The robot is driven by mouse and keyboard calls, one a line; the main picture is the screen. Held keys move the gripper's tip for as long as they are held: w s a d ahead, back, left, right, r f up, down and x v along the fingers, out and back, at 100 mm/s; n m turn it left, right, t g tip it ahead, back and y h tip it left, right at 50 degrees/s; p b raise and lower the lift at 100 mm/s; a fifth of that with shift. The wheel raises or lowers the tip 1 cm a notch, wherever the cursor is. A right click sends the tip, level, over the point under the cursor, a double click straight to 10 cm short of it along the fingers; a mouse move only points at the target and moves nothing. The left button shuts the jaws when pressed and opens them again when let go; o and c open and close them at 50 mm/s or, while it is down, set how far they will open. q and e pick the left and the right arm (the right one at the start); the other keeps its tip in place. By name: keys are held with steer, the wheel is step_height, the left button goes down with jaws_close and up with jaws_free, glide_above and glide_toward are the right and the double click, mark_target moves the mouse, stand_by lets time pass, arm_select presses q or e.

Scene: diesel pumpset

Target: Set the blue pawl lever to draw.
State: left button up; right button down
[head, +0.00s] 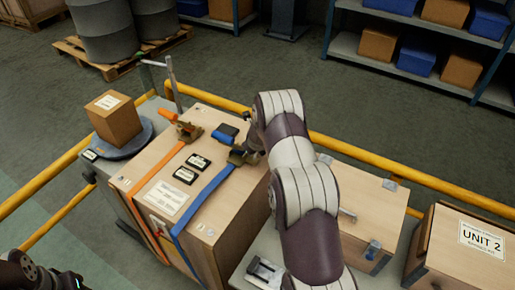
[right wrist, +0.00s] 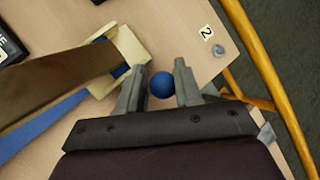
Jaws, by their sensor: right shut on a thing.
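A blue strap (head: 207,198) runs over the wooden crate (head: 225,235) to a brownish ratchet (head: 238,157). The ratchet's long brown handle (right wrist: 60,85) and pale housing (right wrist: 125,48) show in the right wrist view. A round blue knob (right wrist: 162,85), apparently the end of the blue pawl lever, lies between the fingers of my right gripper (right wrist: 161,82), which is shut on it. The lever's shaft is hidden. In the head view my right arm covers most of this gripper and the knob. My left gripper is out of view; only part of my left arm shows at bottom left.
An orange strap (head: 160,173) with its ratchet (head: 188,131) lies to the left. Black label plates (head: 185,175) sit between the straps. A yellow rail (head: 375,165) runs behind the crate. A cardboard box (head: 115,120) stands on a round plate at the left.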

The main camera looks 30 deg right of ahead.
steer(key=b, duration=0.1)
steer(key=h+b, duration=0.1)
steer(key=b, duration=0.1)
steer(key=shift+s+a+f+t+h, duration=0.2)
steer(key=shift+a+t+h, duration=0.1)
steer(key=shift+a+t, duration=0.1)
arm_select(q)
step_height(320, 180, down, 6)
steer(key=b, duration=0.2)
arm_select(e)
steer(key=shift+s+a+r+n+t+h, duration=0.1)
steer(key=shift+r+n+t+h, duration=0.2)
steer(key=shift+r+h, duration=0.15)
steer(key=c, duration=0.8)
jaws_free()
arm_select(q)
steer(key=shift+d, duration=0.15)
arm_select(e)
steer(key=shift+s, duration=0.1)
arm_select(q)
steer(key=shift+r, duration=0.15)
arm_select(e)
steer(key=v, duration=1.2)
steer(key=shift+s+r, duration=0.2)
steer(key=shift+c, duration=0.5)
